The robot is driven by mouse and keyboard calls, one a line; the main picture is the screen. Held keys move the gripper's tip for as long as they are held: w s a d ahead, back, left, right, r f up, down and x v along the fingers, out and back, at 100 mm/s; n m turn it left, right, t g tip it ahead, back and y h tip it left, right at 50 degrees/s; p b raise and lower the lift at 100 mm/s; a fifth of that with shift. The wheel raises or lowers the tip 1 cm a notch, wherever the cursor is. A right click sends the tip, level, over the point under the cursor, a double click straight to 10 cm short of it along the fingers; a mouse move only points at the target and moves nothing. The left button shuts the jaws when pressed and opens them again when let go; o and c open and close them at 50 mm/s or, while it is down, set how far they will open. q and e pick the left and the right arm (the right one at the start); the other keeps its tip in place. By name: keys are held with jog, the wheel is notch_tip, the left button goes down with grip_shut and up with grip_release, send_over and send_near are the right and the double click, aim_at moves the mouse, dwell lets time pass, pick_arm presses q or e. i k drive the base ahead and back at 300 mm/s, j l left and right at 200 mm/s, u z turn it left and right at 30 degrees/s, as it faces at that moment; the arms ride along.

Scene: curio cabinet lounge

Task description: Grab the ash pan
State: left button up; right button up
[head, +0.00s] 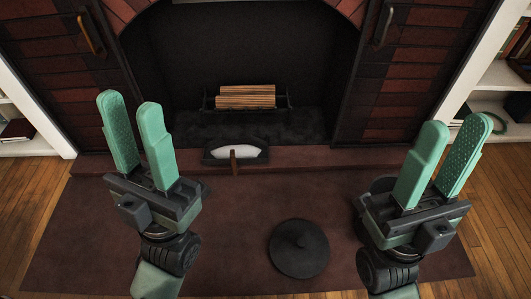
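The ash pan (212,158) is a small dark tray with pale grey-white ash (237,151) in it. It sits at the front of the fireplace, on the hearth edge, with a brown handle (234,162) pointing toward me. My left gripper (130,100) is open and empty, to the left of the pan and apart from it. My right gripper (455,136) is open and empty, well to the right of the pan. Neither gripper touches anything.
A grate with logs (246,97) stands inside the brick fireplace, behind the pan. A round dark lid-like object (299,248) lies on the brown rug (110,250). White shelves stand at both sides. The rug between my grippers is otherwise clear.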

aim_at(233, 152)
jog(key=i+j+z, duration=0.1)
jog(key=j+z, duration=1.2)
jog(key=i+l, duration=0.05)
